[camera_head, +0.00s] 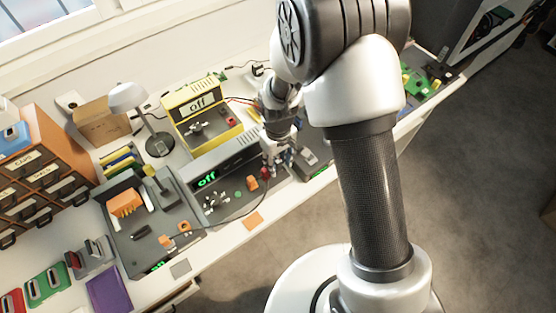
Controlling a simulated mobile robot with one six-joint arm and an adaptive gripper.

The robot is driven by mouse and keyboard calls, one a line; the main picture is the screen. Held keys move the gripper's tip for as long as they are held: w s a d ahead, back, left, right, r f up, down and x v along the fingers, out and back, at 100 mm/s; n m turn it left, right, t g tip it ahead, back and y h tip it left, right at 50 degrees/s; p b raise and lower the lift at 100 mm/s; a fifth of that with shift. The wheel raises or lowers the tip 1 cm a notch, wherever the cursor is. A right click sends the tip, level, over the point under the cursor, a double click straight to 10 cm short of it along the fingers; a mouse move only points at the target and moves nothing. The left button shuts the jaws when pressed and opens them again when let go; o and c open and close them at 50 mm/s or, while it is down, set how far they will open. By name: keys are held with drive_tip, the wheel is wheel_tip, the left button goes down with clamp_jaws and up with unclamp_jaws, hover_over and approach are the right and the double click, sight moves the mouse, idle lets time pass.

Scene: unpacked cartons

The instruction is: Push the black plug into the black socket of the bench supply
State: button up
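A dark grey instrument (232,164) with a green "off" display stands in the middle of the bench. A yellow instrument (212,139), also reading "off", stands behind it. Both look like supplies; I cannot tell which is the bench supply. My gripper (276,160) is low at the right end of the grey instrument, pointing down. Its fingers are small and partly lost among dark parts, so I cannot see whether they are open or hold anything. I cannot make out the black plug or black socket. A thin dark cable (240,217) loops in front of the grey instrument.
A lamp (157,140) and an orange drawer cabinet (40,165) stand to the left. A grey tray-like station (135,255) holds orange parts. A dark device (312,160) sits just right of my gripper. My arm hides the right middle bench. The front edge has narrow free room.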

wheel_tip(320, 180, up, 12)
idle(0.6)
wheel_tip(320, 180, up, 9)
drive_tip(key=m+t, duration=0.1)
drive_tip(key=m, duration=0.1)
hover_over(279, 161)
drive_tip(key=s+d, duration=0.3)
drive_tip(key=d, duration=0.1)
drive_tip(key=s+d+r+m+t, duration=0.1)
drive_tip(key=s+d+r, duration=0.3)
drive_tip(key=s, duration=0.4)
drive_tip(key=s+d+r+m+t, duration=0.2)
drive_tip(key=s+d+r+m, duration=0.1)
drive_tip(key=s, duration=0.5)
wheel_tip(279, 161, up, 2)
drive_tip(key=shift+s+d+r+m+t, duration=0.1)
drive_tip(key=shift+s+d+m+t, duration=0.25)
drive_tip(key=shift+d, duration=0.3)
